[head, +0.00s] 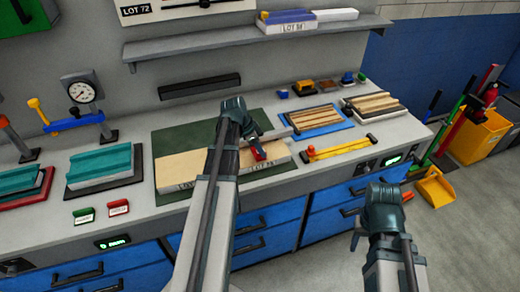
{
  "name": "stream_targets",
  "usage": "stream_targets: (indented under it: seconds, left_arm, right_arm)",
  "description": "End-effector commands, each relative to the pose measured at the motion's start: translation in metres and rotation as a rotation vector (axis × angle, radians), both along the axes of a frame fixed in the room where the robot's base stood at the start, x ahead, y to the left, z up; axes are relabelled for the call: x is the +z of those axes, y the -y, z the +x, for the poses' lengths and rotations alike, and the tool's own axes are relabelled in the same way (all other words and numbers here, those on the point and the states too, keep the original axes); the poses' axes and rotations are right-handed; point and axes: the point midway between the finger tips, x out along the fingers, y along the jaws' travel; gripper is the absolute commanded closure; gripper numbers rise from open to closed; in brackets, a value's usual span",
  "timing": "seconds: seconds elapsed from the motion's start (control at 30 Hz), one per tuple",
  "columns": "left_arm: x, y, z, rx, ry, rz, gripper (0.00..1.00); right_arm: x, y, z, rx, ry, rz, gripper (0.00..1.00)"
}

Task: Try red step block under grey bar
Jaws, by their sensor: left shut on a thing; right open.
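The small red step block (260,154) is at the tip of my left gripper (257,143). That gripper is shut on it, low over the right part of the pale panel (270,160). I cannot tell whether the block touches the panel. My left arm hides the middle of the panel. A long dark grey bar (199,86) is on the wall behind the bench, away from the block. I cannot make out another grey bar at the panel. My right gripper (382,214) is open and empty in front of the blue drawers.
The panel lies on a dark green mat (190,136). A yellow-orange tool (341,148) lies right of it, with wood strips on a blue tray (318,132) behind. A gauge (82,92) and teal blocks (100,161) stand left. A shelf (240,38) hangs above.

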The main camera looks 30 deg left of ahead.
Motion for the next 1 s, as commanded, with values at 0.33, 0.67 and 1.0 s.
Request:
stream_targets:
  seconds: [0.33,0.67,1.0]
  left_arm:
    - [0.0,-0.0022,0.0019,0.0,0.0,0.0,1.0]
    - [0.0,-0.0042,0.0034,0.0,0.0,0.0,1.0]
    - [0.0,-0.0062,0.0051,0.0,0.0,0.0,1.0]
  right_arm:
    - [0.0,0.0,0.0,0.0,0.0,0.0,0.5]
    - [0.0,0.0,0.0,0.0,0.0,0.0,0.5]
    - [0.0,0.0,0.0,0.0,0.0,0.0,0.5]
